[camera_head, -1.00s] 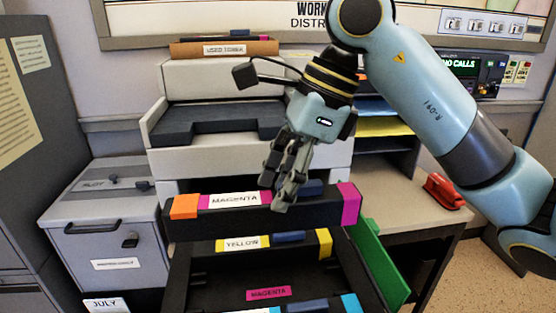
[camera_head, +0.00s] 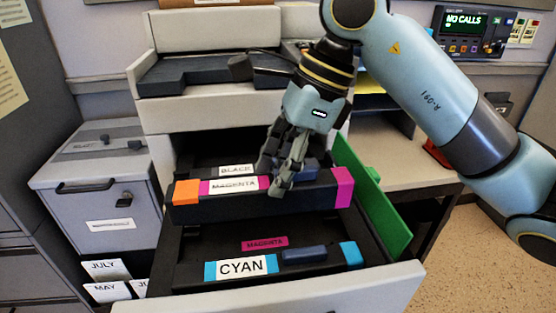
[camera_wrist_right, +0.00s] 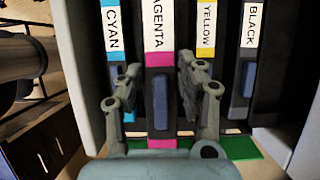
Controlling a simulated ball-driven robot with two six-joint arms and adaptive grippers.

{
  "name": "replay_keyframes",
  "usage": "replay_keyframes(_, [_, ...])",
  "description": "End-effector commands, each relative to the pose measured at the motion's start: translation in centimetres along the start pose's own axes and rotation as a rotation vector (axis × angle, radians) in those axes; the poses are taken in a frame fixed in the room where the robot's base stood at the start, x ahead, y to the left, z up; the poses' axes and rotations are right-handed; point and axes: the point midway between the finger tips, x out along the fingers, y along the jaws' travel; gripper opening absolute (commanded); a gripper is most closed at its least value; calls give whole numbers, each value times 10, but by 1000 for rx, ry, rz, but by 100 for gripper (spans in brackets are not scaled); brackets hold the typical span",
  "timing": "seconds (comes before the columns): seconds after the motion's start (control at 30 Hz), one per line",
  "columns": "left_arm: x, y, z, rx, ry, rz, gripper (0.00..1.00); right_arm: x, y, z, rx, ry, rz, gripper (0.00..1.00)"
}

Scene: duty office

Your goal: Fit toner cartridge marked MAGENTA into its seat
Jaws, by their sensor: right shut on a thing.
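The MAGENTA cartridge (camera_head: 262,199) is a long black bar with an orange left end, a magenta right end and a white label. My right gripper (camera_head: 275,183) is shut on it around its blue grip, and holds it level over the open printer drawer. In the right wrist view the cartridge (camera_wrist_right: 158,60) lies between the two fingers (camera_wrist_right: 160,85). The seat's small magenta label (camera_head: 265,243) shows in the drawer, in front of and below the held cartridge, behind the CYAN cartridge (camera_head: 241,267). My left gripper is out of view.
The BLACK cartridge (camera_head: 237,171) shows behind the held one. The YELLOW cartridge (camera_wrist_right: 207,30) shows in the right wrist view but is hidden in the head view. A green flap (camera_head: 375,203) stands along the drawer's right side. A grey cabinet (camera_head: 100,190) stands left.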

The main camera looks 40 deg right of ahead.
Motion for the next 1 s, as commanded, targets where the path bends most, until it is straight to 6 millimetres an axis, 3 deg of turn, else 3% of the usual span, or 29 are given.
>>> replay_keyframes(0.7, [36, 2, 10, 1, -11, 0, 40, 58, 0, -24, -2, -1, -1, 0])
replay_keyframes(1.0, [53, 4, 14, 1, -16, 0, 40, 73, 0, -30, -1, -2, -1, 0])
